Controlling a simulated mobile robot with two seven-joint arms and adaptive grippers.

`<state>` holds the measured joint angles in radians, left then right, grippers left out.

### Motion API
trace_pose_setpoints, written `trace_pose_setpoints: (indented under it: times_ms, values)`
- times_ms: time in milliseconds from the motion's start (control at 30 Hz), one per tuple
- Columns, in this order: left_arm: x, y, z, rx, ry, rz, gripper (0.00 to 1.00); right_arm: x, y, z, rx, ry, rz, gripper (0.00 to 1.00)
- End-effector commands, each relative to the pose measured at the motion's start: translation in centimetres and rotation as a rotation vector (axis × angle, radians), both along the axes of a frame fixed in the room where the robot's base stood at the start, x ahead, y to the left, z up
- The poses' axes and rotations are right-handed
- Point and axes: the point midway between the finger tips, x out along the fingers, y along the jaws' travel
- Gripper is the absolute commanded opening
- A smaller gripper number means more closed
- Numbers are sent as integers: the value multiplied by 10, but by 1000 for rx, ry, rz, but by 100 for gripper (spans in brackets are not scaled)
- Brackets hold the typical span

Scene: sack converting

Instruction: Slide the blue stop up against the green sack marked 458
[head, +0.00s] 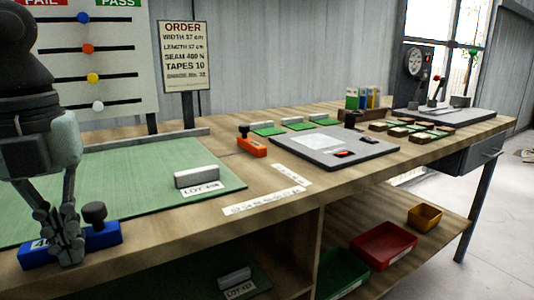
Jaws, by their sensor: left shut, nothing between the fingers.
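The blue stop (101,237) with a black knob lies at the front left of the bench top. My left gripper (69,257) points down at it with its fingers shut and empty, covering its middle. The green sack (120,175) lies flat behind it, with a grey bar (196,175) and a white lot label (203,190) near its right end. The label's digits are too small to read surely. The stop is near the sack's front edge; I cannot tell whether they touch. My right gripper is not in view.
An orange stop (251,147) with a black knob stands right of the sack, beside a grey plate (330,152). Another labelled green sack (205,282) lies on the lower shelf, with red (383,246) and yellow (425,216) bins. White strips (264,201) mark the bench front.

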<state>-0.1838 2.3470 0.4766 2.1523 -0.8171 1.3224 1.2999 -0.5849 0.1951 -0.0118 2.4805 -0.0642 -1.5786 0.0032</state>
Motion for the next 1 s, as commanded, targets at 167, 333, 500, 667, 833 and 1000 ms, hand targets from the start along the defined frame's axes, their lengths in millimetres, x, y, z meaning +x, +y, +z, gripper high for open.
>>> trace_pose_setpoints:
  times_ms: [167,333,500,667,833,1000]
  values:
    - [4,2,0,0,0,0,0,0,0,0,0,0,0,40]
    - [8,5,0,1,1,-1,0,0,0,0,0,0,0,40]
    - [12,7,0,0,0,1,0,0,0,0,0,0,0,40]
    - [15,9,0,0,0,1,0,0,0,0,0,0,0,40]
    - [18,12,0,1,0,0,0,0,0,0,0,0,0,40]
    - [22,14,0,1,0,1,0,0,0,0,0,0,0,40]
